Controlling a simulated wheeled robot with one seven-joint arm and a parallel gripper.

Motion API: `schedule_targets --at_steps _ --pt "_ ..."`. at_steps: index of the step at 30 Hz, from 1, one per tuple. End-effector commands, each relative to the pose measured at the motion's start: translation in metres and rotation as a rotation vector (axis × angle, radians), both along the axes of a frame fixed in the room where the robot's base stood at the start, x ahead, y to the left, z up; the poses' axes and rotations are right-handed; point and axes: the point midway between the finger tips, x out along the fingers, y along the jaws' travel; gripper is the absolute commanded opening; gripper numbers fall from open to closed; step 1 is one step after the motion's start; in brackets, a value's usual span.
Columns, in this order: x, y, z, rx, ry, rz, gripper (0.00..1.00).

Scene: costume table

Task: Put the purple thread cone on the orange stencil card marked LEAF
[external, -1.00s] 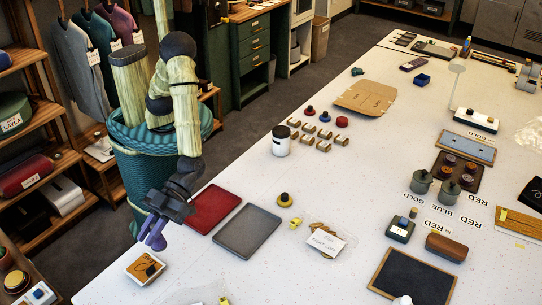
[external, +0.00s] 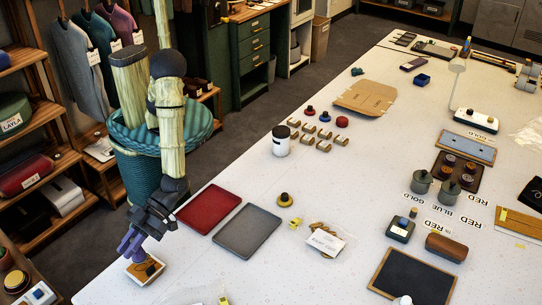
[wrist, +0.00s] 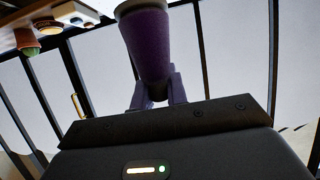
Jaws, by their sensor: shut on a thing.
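The purple thread cone (wrist: 150,45) is between the two purple fingers of my gripper (wrist: 158,90) in the wrist view, with a pale rim at its far end. My gripper (external: 130,243) is shut on it. In the external view the gripper is low at the table's near left corner, right above the orange stencil card (external: 150,270). The fingers hide most of the cone and part of the card there. I cannot tell whether the cone touches the card. The card's marking is not readable.
A red tray (external: 205,208) and a grey tray (external: 247,230) lie to the right of the gripper. Further right are a yellow-and-black knob (external: 285,200) and a white labelled card (external: 326,241). The table in front of these is mostly clear.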

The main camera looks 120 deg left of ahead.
Motion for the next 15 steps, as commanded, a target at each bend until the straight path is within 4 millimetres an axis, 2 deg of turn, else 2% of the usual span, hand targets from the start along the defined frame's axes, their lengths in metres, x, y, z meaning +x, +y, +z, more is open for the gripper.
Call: schedule_targets --at_steps 3,11,15 --pt "0.001 0.000 -0.006 -0.001 -0.001 0.001 0.00" --pt "0.001 0.000 -0.007 -0.001 -0.001 0.001 0.00" --pt "0.000 0.000 -0.021 0.001 0.001 0.000 0.00"
